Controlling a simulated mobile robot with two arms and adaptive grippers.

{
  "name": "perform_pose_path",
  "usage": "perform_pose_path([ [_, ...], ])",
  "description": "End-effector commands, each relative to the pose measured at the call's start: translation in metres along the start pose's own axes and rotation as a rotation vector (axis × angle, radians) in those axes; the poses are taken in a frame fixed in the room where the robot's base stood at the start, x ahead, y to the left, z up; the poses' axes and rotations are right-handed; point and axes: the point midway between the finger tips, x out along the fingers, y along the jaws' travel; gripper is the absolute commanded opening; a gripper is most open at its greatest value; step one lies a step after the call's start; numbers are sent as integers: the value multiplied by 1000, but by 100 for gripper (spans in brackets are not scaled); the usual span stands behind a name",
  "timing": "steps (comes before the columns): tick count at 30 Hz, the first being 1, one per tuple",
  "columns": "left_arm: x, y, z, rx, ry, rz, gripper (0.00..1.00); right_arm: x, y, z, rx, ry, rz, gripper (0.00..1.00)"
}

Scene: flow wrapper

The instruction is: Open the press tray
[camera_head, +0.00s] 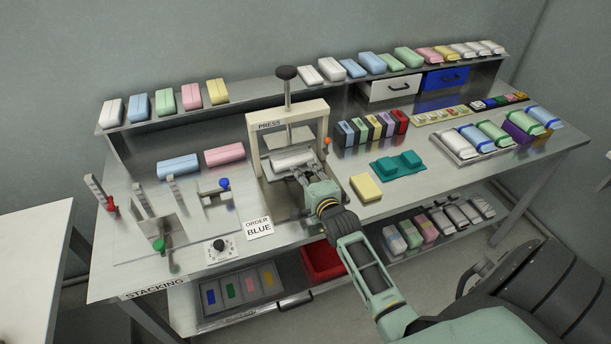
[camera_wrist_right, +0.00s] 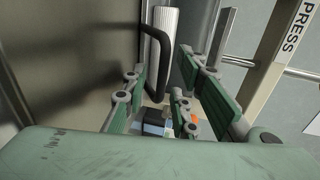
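The press (camera_head: 255,140) stands mid-table, a cream frame labelled PRESS with a black-knobbed post. A white pack (camera_head: 292,161) lies in its metal tray (camera_head: 283,198). My right gripper (camera_head: 303,172) is at the front right of the tray, by the pack. In the right wrist view, a dark looped handle (camera_wrist_right: 158,62) on a metal face appears between the fingers of the gripper (camera_wrist_right: 163,82). The fingers are apart; I cannot tell whether they touch the handle. The press label also shows there (camera_wrist_right: 290,30). My left gripper is not in view.
A yellow block (camera_head: 366,187) and a teal fixture (camera_head: 398,165) lie right of the press. A row of coloured boxes (camera_head: 372,128) stands behind them. Left are a blue pack (camera_head: 178,167), a pink pack (camera_head: 225,155) and the stacking posts (camera_head: 141,198). An ORDER BLUE card (camera_head: 259,228) lies in front.

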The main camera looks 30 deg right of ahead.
Motion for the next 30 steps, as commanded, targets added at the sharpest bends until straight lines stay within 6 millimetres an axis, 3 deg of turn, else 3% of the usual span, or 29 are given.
perform_pose_path([
  [6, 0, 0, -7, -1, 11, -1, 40, 0, 0, 0, 0, 0, -1, 26],
  [15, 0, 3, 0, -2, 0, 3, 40, 0, 0, 0, 0, 0, -1, 1],
  [30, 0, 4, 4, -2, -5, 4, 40, 0, 0, 0, 0, 0, 0, 0],
])
